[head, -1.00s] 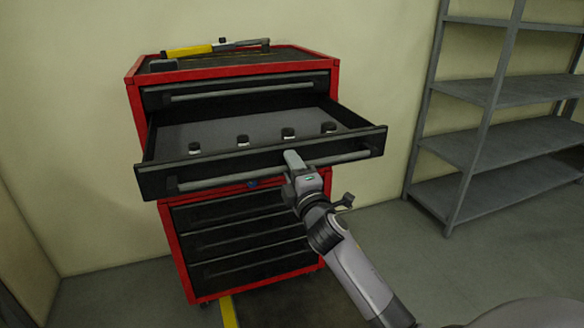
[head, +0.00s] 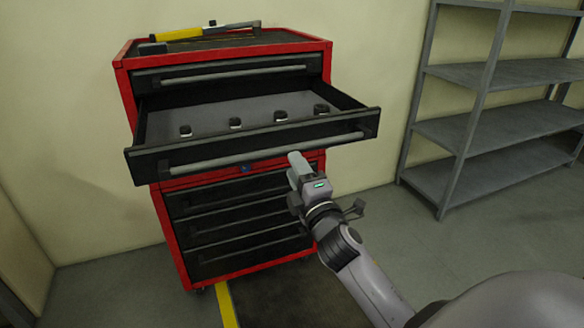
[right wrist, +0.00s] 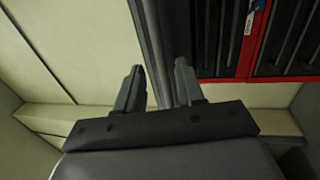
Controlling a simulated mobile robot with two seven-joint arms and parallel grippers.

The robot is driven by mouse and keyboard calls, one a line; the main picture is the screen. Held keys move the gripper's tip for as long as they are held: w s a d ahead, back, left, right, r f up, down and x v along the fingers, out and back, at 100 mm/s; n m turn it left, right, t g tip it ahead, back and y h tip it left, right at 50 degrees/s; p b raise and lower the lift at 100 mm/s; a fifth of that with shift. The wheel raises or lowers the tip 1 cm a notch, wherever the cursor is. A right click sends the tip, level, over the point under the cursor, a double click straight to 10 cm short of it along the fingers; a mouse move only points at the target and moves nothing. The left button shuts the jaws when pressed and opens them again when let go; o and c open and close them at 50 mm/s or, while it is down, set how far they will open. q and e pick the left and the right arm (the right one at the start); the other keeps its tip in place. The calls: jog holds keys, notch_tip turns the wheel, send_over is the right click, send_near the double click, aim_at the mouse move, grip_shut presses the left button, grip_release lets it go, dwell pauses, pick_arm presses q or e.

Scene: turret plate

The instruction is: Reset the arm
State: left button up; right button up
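My right gripper (head: 296,165) is in front of the red and black tool cabinet (head: 167,225), just below the handle (head: 265,153) of the pulled-out drawer (head: 345,127). In the right wrist view its two fingers (right wrist: 157,90) are apart, and the grey handle bar (right wrist: 155,50) runs up beyond the gap between them. The gripper looks empty and clear of the handle in the head view. My left gripper is not in view.
Several small dark round parts (head: 236,124) stand in the open drawer. A yellow and black tool (head: 200,33) lies on the cabinet top. Grey shelves (head: 490,125) stand at the right. The floor between cabinet and shelves is clear.

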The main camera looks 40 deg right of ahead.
jog(key=shift+f, duration=0.1)
jog(key=s+a+f+m+g+y, duration=0.25)
jog(key=s+a+f, duration=0.2)
jog(key=f, duration=0.45)
jog(key=s+a+f+m+g+y, duration=0.25)
jog(key=s+f+m, duration=0.2)
jog(key=f, duration=0.45)
jog(key=s+a+f+m+g+y+p, duration=0.1)
jog(key=s+a+f+m+g, duration=0.3)
jog(key=s+f, duration=0.6)
jog(key=s+a+m, duration=0.2)
jog(key=s+a, duration=0.1)
jog(key=shift+s+a+f+y, duration=0.2)
jog(key=shift+s+f+y, duration=0.15)
jog(key=shift+s+y, duration=0.05)
jog(key=shift+d, duration=0.15)
